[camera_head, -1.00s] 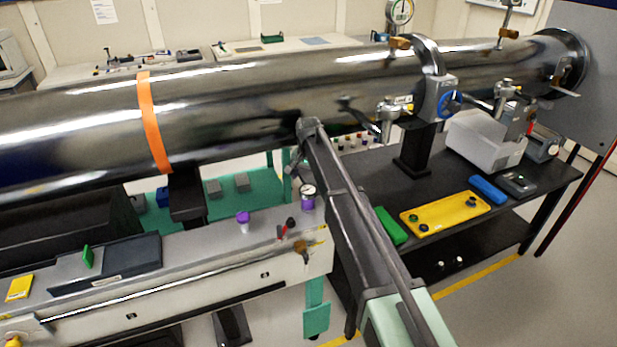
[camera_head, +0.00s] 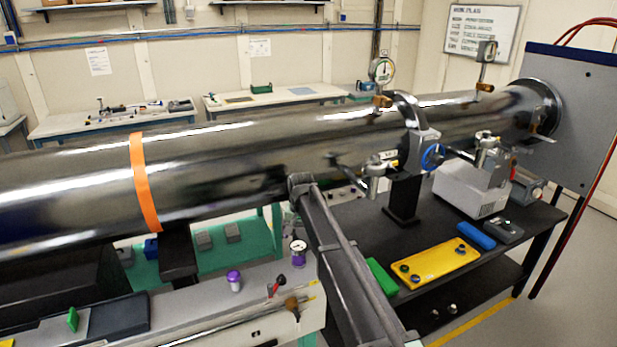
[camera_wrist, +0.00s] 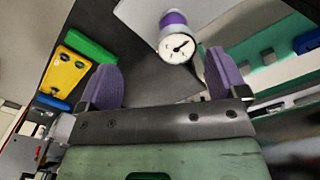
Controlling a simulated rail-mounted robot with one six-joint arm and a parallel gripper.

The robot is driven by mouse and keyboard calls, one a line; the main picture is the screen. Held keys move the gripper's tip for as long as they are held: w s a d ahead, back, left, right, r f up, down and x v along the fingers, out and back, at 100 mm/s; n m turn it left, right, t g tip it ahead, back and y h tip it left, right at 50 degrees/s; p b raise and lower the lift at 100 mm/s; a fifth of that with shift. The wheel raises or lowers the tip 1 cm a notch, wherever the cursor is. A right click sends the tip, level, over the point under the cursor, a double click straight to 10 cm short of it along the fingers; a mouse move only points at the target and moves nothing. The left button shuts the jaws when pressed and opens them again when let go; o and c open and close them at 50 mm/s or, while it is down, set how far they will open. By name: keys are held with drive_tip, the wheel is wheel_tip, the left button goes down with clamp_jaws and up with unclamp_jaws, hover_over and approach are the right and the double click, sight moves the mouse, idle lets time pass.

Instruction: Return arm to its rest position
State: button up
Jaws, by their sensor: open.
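My gripper (camera_wrist: 163,76) shows in the wrist view as two purple fingers spread wide, open with nothing between them. A round white dial gauge with a purple body (camera_wrist: 178,42) lies beyond the fingertips, apart from them, near the middle of the gap. The same gauge (camera_head: 298,250) stands on the grey bench (camera_head: 205,315) in the head view. My arm reaches from the lower right up to a joint in front of the big steel pipe (camera_head: 80,200). My gripper is not visible in the head view.
A dark table (camera_head: 350,225) right of my arm holds a yellow plate (camera_head: 436,262), a green block (camera_head: 381,277), a blue block (camera_head: 476,236) and a grey device (camera_head: 470,192). A purple-capped vial (camera_head: 234,281) and small tools stand on the bench near the gauge.

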drive_tip(key=s+d, duration=0.7)
drive_tip(key=s, duration=0.4)
drive_tip(key=s+d+f+b, duration=0.1)
drive_tip(key=s+d, duration=0.7)
drive_tip(key=s, duration=0.3)
drive_tip(key=s+d+f+n+b, duration=0.1)
drive_tip(key=s+d, duration=0.6)
drive_tip(key=s, duration=0.5)
drive_tip(key=shift+d+f, duration=0.2)
drive_tip(key=shift+d, duration=0.05)
drive_tip(key=shift+w, duration=0.1)
